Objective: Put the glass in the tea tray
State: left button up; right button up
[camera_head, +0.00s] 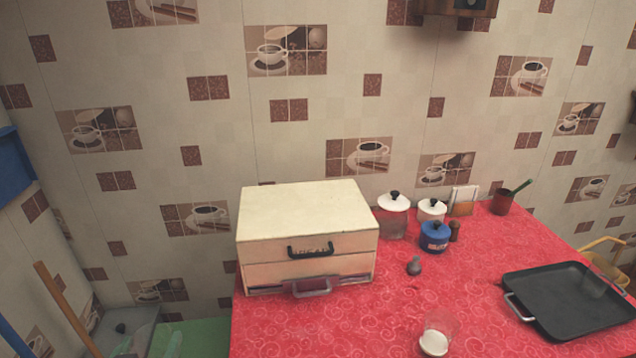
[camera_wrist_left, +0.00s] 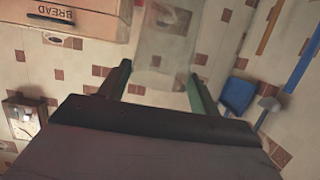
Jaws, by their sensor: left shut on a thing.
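My left gripper (camera_wrist_left: 158,80) is shut on a clear glass (camera_wrist_left: 165,45), with a finger on each side of it in the left wrist view. In the head view, the gripper is only faintly seen at the bottom left edge, left of the table, and the held glass is hard to make out there. The black tea tray (camera_head: 565,310) with metal handles lies flat at the right of the red table, far from the gripper. A pale patch on it may be a reflection. My right gripper is not in view.
A cream bread box (camera_head: 308,225) stands at the table's left; it also shows in the left wrist view (camera_wrist_left: 85,22). Another clear glass with a white bottom (camera_head: 435,343) stands near the front. White-lidded jars (camera_head: 393,203) and a blue pot (camera_head: 434,238) stand behind. The middle cloth is mostly clear.

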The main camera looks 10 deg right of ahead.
aim_at(566, 299)
jog(key=u, duration=2.5)
jog(key=k, duration=3)
jog(key=z, duration=2.45)
jog(key=i, duration=0.35)
